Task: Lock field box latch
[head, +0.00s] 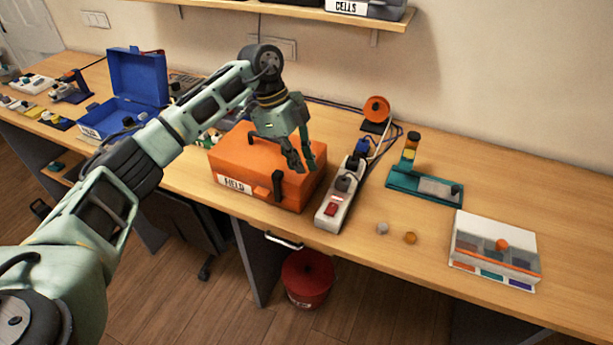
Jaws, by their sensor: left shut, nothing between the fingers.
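The orange field box (238,158) sits on the wooden bench with its lid down and a white "FIELD" label on its front. A dark latch (278,187) stands upright on the front face, right of the label. A dark piece shows at the back left of the lid. My left gripper (303,172) points down over the right part of the lid, behind and to the right of the latch. Its fingers are shut and empty; whether they touch the lid cannot be told. My right gripper is not in view.
A power strip (338,200) with plugs lies just right of the box. Further right are a teal stand (415,185), two small round pieces and a sorting tray (493,262). An open blue case (137,78) stands at left. A red bucket (307,280) is below the bench edge.

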